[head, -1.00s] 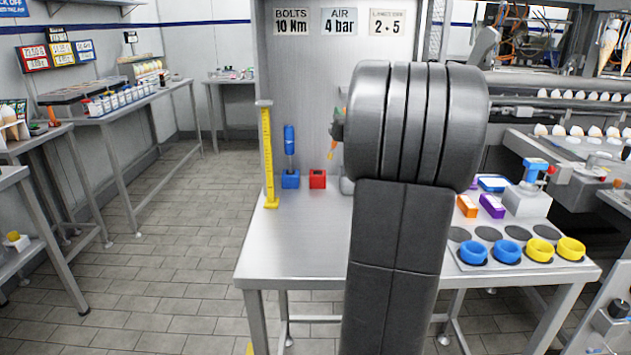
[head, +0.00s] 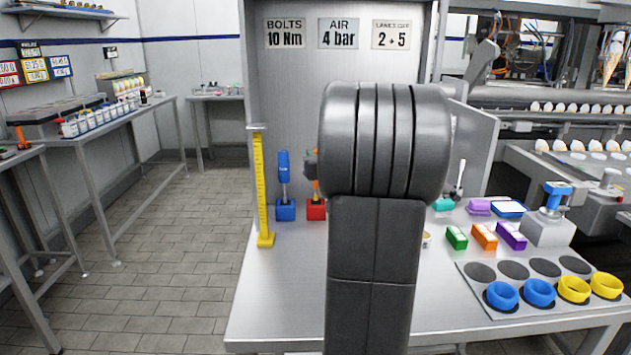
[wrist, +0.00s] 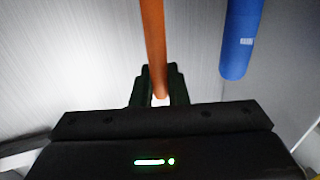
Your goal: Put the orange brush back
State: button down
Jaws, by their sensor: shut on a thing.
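My gripper (wrist: 157,88) is shut on the orange brush (wrist: 153,40), whose handle runs up between the fingers in the wrist view. In the head view my arm hides most of the gripper and brush. A short orange piece of the brush (head: 317,188) shows upright just above the red holder (head: 316,210). I cannot tell whether its end is inside the holder. The blue brush (head: 284,168) stands upright in the blue holder (head: 286,210) to the left; its blue handle also shows in the wrist view (wrist: 240,45).
A yellow upright ruler (head: 262,190) stands at the bench's left edge. Right of my arm are green (head: 456,237), orange (head: 484,235) and purple blocks (head: 511,235), and blue and yellow rings (head: 540,292) on a plate. The bench front left of my arm is clear.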

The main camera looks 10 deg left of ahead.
notch_tip(320, 180, down, 4)
jog(key=shift+f, duration=0.25)
jog(key=shift+f+b, duration=0.15)
jog(key=shift+b, duration=0.45)
jog(key=c, duration=1.4)
grip_release()
jog(key=shift+c, duration=0.2)
jog(key=shift+r, duration=0.2)
jog(key=shift+r+p, duration=0.15)
jog(key=shift+p, duration=0.35)
jog(key=b+v, duration=0.2)
jog(key=v, duration=1)
